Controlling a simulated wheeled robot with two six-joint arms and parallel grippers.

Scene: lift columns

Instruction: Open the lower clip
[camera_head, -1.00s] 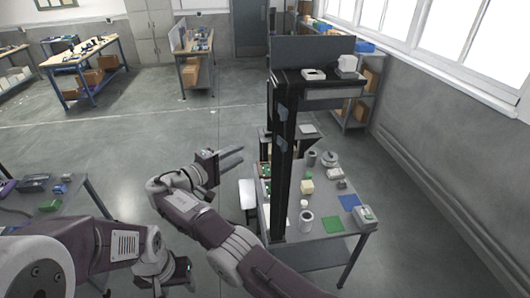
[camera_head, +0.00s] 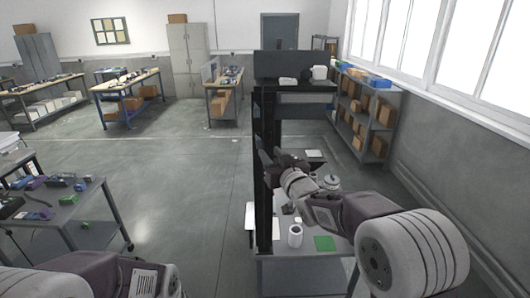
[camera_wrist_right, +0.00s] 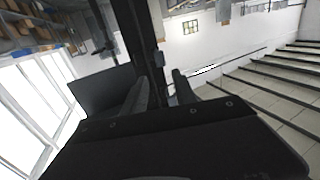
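A tall dark lift column (camera_head: 264,180) stands at the near edge of a workbench, left of my right arm. My right gripper (camera_head: 272,158) is close beside the column, about halfway up, partly hidden by its own wrist. In the right wrist view, its two dark fingers (camera_wrist_right: 161,82) are apart with nothing held between them. The column (camera_wrist_right: 140,40) rises just beyond the fingertips. A small grey piece (camera_wrist_right: 160,58) on the column's side may be a clip; I cannot tell whether it is open or whether a finger touches it. My left gripper is out of view.
The workbench (camera_head: 300,270) carries a white cup (camera_head: 295,236) and a green mat (camera_head: 324,243). A raised dark shelf (camera_head: 300,88) with small items is behind the column. A side table (camera_head: 60,210) stands left. The middle floor is clear.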

